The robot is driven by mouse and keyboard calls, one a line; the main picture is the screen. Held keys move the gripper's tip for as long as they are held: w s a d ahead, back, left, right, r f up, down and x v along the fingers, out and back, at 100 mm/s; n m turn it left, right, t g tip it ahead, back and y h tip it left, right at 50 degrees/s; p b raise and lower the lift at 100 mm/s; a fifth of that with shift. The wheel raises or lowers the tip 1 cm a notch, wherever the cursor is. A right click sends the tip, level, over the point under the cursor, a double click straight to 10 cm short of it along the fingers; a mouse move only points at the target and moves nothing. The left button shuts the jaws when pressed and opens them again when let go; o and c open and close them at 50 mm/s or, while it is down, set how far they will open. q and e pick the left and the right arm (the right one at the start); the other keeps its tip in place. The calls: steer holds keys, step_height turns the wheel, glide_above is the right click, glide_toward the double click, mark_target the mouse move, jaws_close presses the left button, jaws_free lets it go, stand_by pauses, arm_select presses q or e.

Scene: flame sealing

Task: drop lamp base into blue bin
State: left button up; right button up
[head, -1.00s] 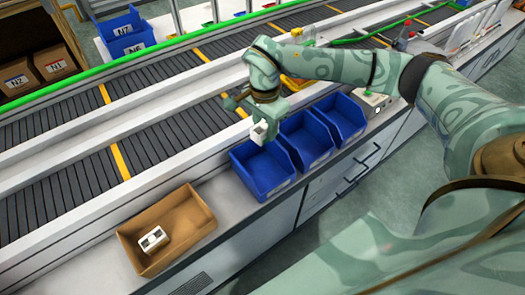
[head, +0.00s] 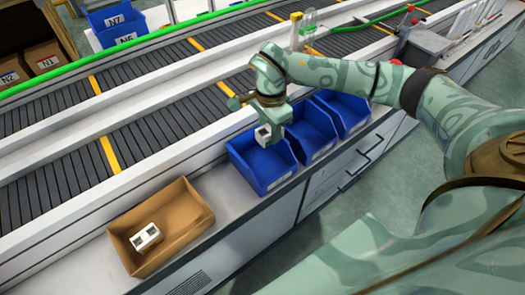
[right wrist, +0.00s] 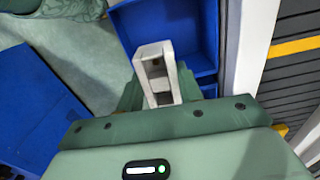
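My right gripper (head: 268,133) is over the nearest blue bin (head: 262,180), the left one of a row. It is shut on a white lamp base (head: 262,137), held above the bin's opening. In the right wrist view the lamp base (right wrist: 153,65) is a white hollow block between the green fingers (right wrist: 158,92), with part of a blue bin (right wrist: 203,75) below it. A second white lamp base (head: 146,237) lies in the open cardboard box (head: 196,222). My left gripper is not in view.
Two more blue bins (head: 322,152) (head: 365,123) stand to the right along the counter. The conveyor (head: 150,130) with its pale rail runs behind them. A grey box (head: 425,48) stands farther right. Bare counter (head: 222,192) lies between the cardboard box and the bins.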

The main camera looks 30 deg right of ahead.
steer(key=o, duration=0.5)
step_height(320, 180, up, 16)
steer(key=p, duration=0.4)
steer(key=shift+r, duration=0.15)
